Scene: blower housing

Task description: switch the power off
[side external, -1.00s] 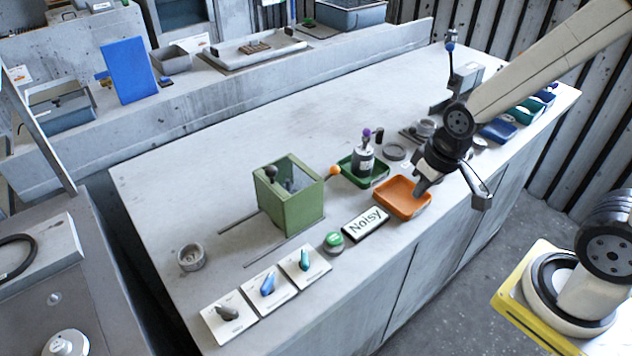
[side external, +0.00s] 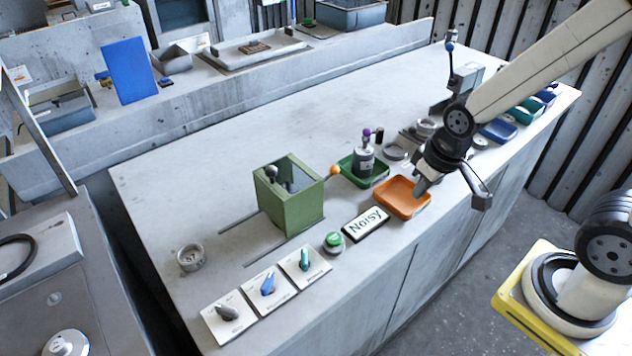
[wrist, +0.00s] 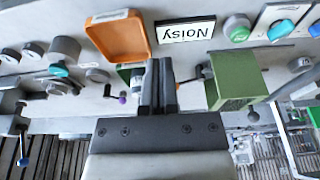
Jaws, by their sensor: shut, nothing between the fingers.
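Three rotary switches on white plates stand in a row at the table's near left: a dark grey knob (side external: 227,312), a blue knob (side external: 268,284) and a teal knob (side external: 304,259). A round green button (side external: 333,240) sits to their right; it also shows in the wrist view (wrist: 238,30). Plate lettering is too small to read, so I cannot tell which control is the power. My gripper (side external: 421,188) is shut and empty, near the orange tray's right side and away from the switches. Its fingers show in the wrist view (wrist: 158,85).
A "Noisy" sign (side external: 366,224) and an orange tray (side external: 428,207) lie between the button and my gripper. A green open box (side external: 298,212) with an orange-knobbed lever stands behind the switches. A green tray (side external: 376,180) holds a grey part. The table's back middle is clear.

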